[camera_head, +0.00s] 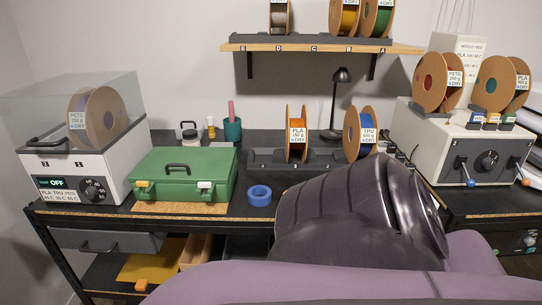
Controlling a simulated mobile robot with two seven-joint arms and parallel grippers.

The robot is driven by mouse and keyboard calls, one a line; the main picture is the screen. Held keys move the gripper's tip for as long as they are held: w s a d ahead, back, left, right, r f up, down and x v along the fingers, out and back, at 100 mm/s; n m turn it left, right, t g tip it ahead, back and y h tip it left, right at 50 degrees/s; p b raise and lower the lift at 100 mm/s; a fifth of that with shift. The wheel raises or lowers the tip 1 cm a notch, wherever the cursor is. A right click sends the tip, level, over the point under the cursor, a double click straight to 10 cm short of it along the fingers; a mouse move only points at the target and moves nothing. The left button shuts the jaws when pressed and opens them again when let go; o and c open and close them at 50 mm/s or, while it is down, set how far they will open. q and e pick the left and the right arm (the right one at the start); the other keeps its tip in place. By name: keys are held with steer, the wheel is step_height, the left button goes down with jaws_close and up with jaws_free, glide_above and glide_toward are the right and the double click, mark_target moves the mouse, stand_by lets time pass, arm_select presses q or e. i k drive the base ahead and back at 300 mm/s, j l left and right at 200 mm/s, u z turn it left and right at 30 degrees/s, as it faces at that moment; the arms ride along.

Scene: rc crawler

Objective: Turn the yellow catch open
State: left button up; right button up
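A green case (188,163) with a black handle on its lid lies closed on the bench, left of centre. The yellow catch (142,184) is at the left of the case's front face. A white catch (205,185) is at the right of the same face. The yellow catch is small here, and I cannot tell its exact position. Neither gripper's fingertips show. A large dark and mauve part of my own arm fills the lower right and hides part of the bench.
A filament dryer (80,165) stands left of the case. A blue tape roll (259,195) lies to its right. Spools stand on a dark rack (265,158) behind, and a white machine (455,150) is at right.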

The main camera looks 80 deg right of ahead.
mark_target(143, 184)
steer(key=z, duration=2.6)
